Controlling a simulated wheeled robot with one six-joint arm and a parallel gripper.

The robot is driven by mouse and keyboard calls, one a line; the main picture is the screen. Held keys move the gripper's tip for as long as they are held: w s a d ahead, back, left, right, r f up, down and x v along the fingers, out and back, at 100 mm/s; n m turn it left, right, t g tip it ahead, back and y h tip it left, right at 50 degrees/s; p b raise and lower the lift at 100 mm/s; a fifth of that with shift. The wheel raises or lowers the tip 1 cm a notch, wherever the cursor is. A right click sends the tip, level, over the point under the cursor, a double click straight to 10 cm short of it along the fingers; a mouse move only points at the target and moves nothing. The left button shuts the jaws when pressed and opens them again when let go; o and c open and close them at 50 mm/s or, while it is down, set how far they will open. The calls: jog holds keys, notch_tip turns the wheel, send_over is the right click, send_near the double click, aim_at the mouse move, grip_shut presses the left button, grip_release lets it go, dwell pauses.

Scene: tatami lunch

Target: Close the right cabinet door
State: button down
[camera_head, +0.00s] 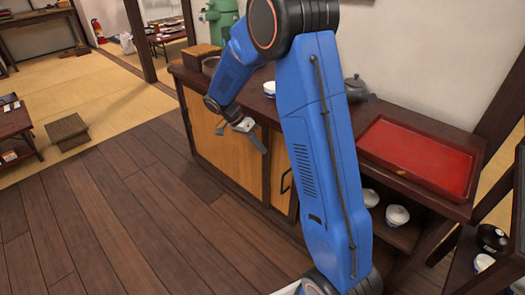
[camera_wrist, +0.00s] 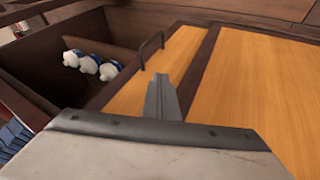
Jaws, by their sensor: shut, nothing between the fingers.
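The right cabinet door (camera_head: 280,178) is a light wood panel with a dark frame and a dark bar handle, partly hidden behind my arm in the head view. In the wrist view the door (camera_wrist: 135,88) and its handle (camera_wrist: 152,46) lie just beyond my fingers. It looks about in line with the wider panel beside it; I cannot tell whether a small gap is left. My gripper (camera_head: 257,142) is shut and empty in front of the cabinet, left of the handle. Its closed fingers (camera_wrist: 162,85) overlap the door in the wrist view; contact is unclear.
The wider left panel (camera_head: 228,150) is beside the door. An open shelf with white bowls (camera_head: 397,215) is to the right. A red tray (camera_head: 420,158) and a dark teapot (camera_head: 355,88) stand on top. A dark rack (camera_head: 470,262) stands at far right. The wooden floor (camera_head: 130,225) at left is clear.

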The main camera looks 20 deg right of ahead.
jog(key=s+d+f, duration=0.5)
jog(key=f, duration=0.2)
jog(key=shift+s+d+f, duration=0.2)
jog(key=shift+s, duration=0.2)
